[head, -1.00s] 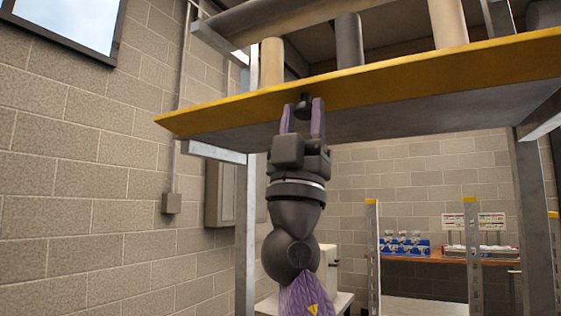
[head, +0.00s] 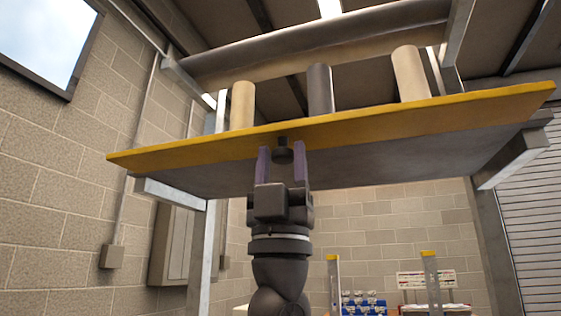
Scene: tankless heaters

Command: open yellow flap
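The yellow flap (head: 380,112) is a long panel high in the head view, seen from below, with a yellow front strip and a grey underside. A small dark knob (head: 283,152) hangs from the middle of its front strip. My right gripper (head: 282,162) points up from below. Its two purple fingers stand apart, one on each side of the knob, with a narrow gap showing. The fingertips are close under the yellow strip; whether they touch it I cannot tell. My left gripper is not in view.
A metal frame with posts (head: 203,255) and brackets stands around the flap. Pale and dark cylinders (head: 320,88) rise behind the flap. A grey wall box (head: 172,243) is at the left. A bench with small items (head: 362,305) is low at the back right.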

